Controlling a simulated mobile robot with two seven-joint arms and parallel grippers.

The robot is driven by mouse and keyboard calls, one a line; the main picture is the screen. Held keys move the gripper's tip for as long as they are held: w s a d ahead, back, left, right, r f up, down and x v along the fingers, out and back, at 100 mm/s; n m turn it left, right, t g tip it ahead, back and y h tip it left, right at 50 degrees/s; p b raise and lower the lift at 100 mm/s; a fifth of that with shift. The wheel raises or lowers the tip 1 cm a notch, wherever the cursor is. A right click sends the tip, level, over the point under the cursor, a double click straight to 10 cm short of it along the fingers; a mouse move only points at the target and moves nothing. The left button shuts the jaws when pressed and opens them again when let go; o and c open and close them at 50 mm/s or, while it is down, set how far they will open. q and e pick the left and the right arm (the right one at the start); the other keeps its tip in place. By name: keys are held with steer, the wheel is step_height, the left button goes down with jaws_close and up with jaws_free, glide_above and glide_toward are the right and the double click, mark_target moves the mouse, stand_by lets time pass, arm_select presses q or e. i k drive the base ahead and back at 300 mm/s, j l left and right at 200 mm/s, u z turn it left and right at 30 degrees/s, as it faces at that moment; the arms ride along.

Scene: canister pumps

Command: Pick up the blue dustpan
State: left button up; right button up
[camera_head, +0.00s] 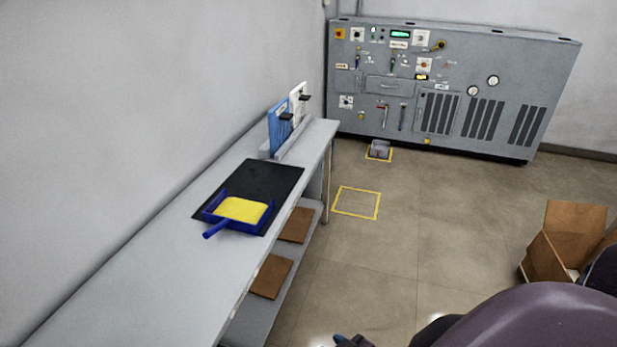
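The blue dustpan (237,211) lies on a black mat (262,177) on the grey workbench, near the mat's front end. Its blue handle (215,229) points to the lower left, past the mat's edge and over the bare bench top. A flat yellow patch (242,208) fills most of the pan; I cannot tell whether it is something lying in it. Nothing touches the dustpan from above. I make out no fingers of my left or right gripper. A small dark part shows at the bottom edge, too cut off to identify.
The workbench (142,269) runs along the left wall. Blue and white upright pieces (279,125) stand at its far end. Brown boards (271,276) lie on its lower shelf. A control cabinet (450,90) stands behind. An open carton (567,236) sits right. The floor between is mostly clear.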

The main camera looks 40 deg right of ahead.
mark_target(245, 216)
steer(key=l, duration=0.85)
steer(key=i+l, duration=0.1)
steer(key=l, duration=0.35)
steer(key=i+l+z, duration=0.15)
steer(key=l, duration=0.3)
steer(key=i+l, duration=0.2)
steer(key=l, duration=0.2)
steer(key=i+l+z, duration=0.1)
steer(key=l, duration=0.35)
steer(key=i+l, duration=0.25)
steer(key=l, duration=0.15)
steer(key=i+l, duration=0.2)
steer(key=l, duration=0.2)
steer(key=i+l, duration=0.1)
steer(key=l, duration=0.25)
steer(key=i+l, duration=0.1)
steer(key=l, duration=0.25)
steer(key=i+l, duration=0.15)
steer(key=l, duration=0.2)
steer(key=u, duration=1.9)
